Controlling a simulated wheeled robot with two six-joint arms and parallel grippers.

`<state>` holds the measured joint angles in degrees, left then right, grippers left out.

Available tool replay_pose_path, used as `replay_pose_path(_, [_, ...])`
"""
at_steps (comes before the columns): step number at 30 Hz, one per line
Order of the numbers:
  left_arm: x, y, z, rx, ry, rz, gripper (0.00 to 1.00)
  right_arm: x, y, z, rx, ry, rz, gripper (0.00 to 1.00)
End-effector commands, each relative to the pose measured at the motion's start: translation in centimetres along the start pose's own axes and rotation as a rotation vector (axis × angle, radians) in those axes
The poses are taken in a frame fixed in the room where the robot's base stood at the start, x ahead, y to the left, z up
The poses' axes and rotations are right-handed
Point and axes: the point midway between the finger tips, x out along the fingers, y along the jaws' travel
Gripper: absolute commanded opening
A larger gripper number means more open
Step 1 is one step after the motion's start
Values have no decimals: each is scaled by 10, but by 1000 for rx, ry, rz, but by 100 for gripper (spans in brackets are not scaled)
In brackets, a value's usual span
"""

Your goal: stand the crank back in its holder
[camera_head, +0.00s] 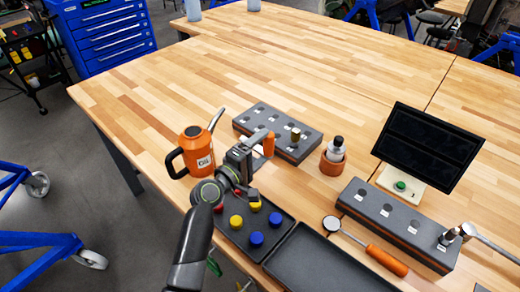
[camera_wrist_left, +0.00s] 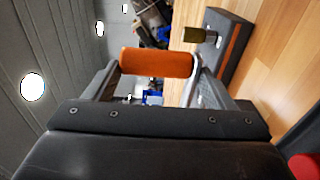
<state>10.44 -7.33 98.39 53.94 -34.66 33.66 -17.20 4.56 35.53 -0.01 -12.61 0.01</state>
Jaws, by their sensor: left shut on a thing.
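My left gripper (camera_head: 256,150) is shut on the crank's orange handle (camera_head: 268,142), at the near edge of a grey block with round holes (camera_head: 254,111). In the left wrist view the orange handle (camera_wrist_left: 157,63) lies across between the fingers, with a grey metal part at its right end. The rest of the crank is partly hidden by my gripper. A second grey block with holes (camera_head: 397,225) stands at the right. I cannot tell which block is the crank's holder, or whether the crank touches the back block.
An orange oil can (camera_head: 195,152) stands left of my gripper. A tray (camera_head: 268,247) with coloured knobs lies below it. A bottle in an orange cup (camera_head: 334,154), a dark screen (camera_head: 428,147) and an orange-handled tool (camera_head: 386,260) are to the right.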

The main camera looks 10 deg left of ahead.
Motion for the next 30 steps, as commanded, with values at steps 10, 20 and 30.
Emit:
replay_pose_path(10, [-2, -12, 1, -1, -3, -19, 30, 3, 0, 0, 0, 0, 0, 31])
replay_pose_path(20, [-1, -10, 0, -1, -2, -14, 100, 3, 0, 0, 0, 0, 0, 31])
replay_pose_path(30, [-6, -7, 0, -1, -1, -10, 100, 2, 0, 0, 0, 0, 0, 31])
